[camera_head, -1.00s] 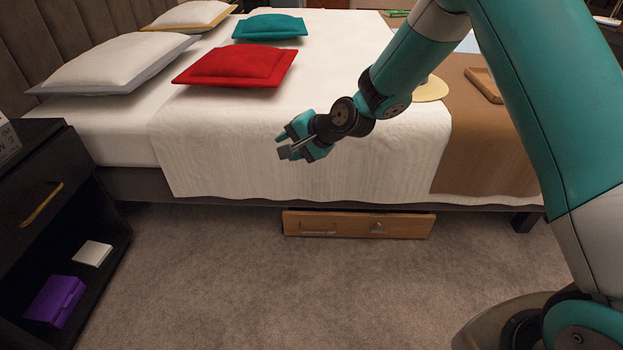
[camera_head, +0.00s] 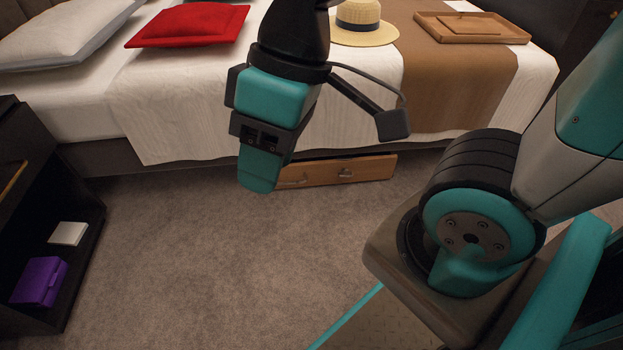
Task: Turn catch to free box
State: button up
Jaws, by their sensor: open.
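A low wooden box (camera_head: 345,170) sits on the carpet under the bed's near side, its long front face showing. My gripper (camera_head: 260,176) points down in front of the bed, is open, and overlaps the left end of the box in the picture. It hides that end, and I see no contact with the catch. Its fingers overlap, so the gap between them is hidden.
The bed (camera_head: 120,160) overhangs the box. A dark nightstand (camera_head: 50,150) with a purple box (camera_head: 40,282) and a white box (camera_head: 68,233) stands at left. A straw hat (camera_head: 362,28) and wooden tray (camera_head: 475,35) lie on the bed. Carpet (camera_head: 200,270) before the bed is clear.

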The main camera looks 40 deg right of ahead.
aim_at(344, 173)
jog(key=u, duration=0.1)
jog(key=i, duration=0.05)
jog(key=z, duration=1.3)
